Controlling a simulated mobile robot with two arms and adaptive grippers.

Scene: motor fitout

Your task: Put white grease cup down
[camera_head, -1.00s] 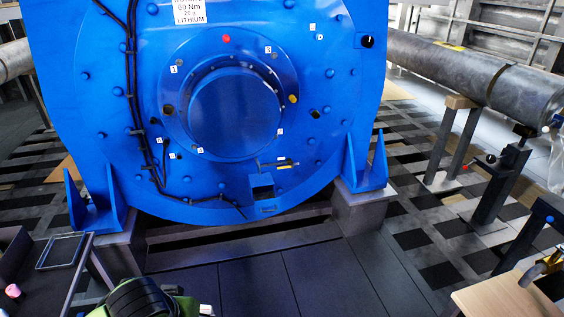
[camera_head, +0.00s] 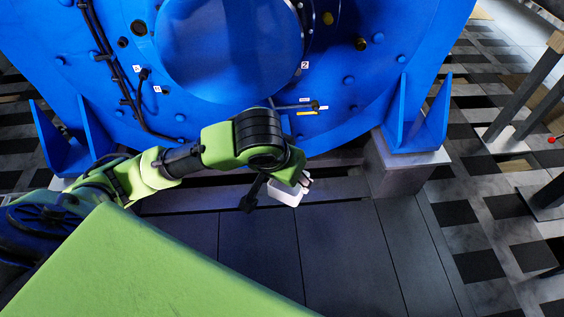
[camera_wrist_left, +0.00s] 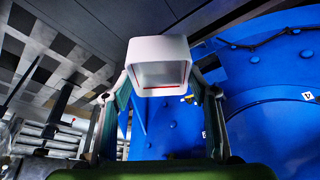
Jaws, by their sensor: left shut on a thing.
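The white grease cup (camera_head: 286,191) is a small square white cup. My left gripper (camera_head: 304,181) holds it in front of the lower part of the blue machine, above the dark floor plates. In the left wrist view the cup (camera_wrist_left: 158,50) sits between the two fingers of the gripper (camera_wrist_left: 160,88), its open side facing the camera with a thin red line at its edge. The cup looks empty as far as its inside shows. My right gripper is not in view.
The large blue motor (camera_head: 380,60) fills the back, with its feet on grey blocks (camera_head: 405,165). A dark rod-like tool with a yellow part (camera_head: 306,112) sits at its lower face. Dark floor plates (camera_head: 340,250) in front are clear. Grey stands are at the right edge.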

